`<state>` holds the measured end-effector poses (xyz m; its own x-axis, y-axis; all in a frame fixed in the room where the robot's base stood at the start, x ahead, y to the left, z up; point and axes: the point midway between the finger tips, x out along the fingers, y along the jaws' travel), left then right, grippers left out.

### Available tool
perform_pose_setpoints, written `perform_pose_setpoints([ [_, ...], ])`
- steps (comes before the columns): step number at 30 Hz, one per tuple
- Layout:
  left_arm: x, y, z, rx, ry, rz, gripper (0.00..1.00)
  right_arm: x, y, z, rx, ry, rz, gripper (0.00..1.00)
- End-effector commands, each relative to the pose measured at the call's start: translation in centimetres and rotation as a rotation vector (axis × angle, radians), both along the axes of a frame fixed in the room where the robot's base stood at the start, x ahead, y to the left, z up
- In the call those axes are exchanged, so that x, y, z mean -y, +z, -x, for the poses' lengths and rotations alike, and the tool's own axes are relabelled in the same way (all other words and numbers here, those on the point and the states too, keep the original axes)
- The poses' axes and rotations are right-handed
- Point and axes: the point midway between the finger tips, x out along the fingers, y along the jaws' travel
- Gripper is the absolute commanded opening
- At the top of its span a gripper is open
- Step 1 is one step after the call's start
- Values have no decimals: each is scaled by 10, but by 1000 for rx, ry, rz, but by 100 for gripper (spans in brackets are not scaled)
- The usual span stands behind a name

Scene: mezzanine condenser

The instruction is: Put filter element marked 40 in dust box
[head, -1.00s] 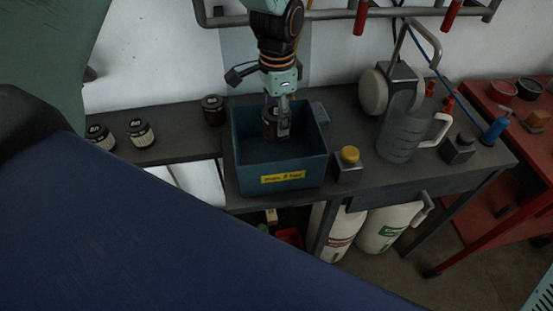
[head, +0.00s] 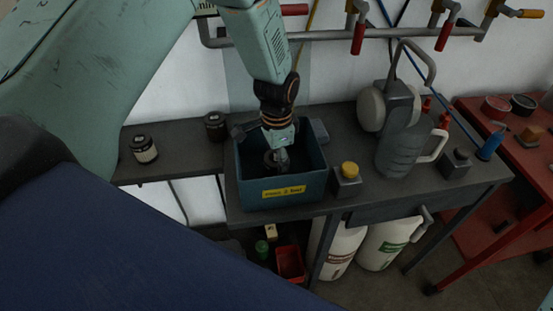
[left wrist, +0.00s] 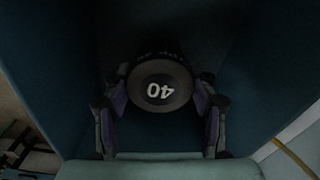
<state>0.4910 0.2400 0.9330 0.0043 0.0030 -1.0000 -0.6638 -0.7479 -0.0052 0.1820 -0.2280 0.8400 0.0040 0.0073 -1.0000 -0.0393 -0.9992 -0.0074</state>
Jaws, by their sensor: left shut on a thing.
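The dust box (head: 283,190) is a dark teal open box with a yellow label, standing on the dark bench. My left gripper (head: 277,157) is down inside the box, shut on a dark round filter element (head: 275,162). In the left wrist view the filter element (left wrist: 162,86) shows a black top marked 40, between the two fingers of my left gripper (left wrist: 160,105). The box's teal walls (left wrist: 50,60) surround it there. Whether the filter element touches the box floor cannot be told. My right gripper is not seen.
Two more dark filter elements stand on the bench left of the box, one at the back (head: 216,126) and one with a pale band (head: 144,149). A yellow-topped block (head: 348,181) and a grey jug (head: 402,150) stand right of the box. A red cart (head: 500,185) is farther right.

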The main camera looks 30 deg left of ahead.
Motion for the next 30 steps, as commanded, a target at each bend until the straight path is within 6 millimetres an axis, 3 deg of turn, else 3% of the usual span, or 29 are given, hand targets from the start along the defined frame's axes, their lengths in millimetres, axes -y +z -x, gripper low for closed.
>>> perform_pose_setpoints([
  [4,0,-4,0,0,0,0,18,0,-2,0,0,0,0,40],
  [5,0,-3,0,0,0,0,61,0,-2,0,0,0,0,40],
  [12,0,-3,0,0,0,0,81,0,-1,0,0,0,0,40],
  [23,0,1,0,0,0,0,81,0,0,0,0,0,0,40],
  [30,0,38,-1,4,0,0,81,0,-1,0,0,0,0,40],
])
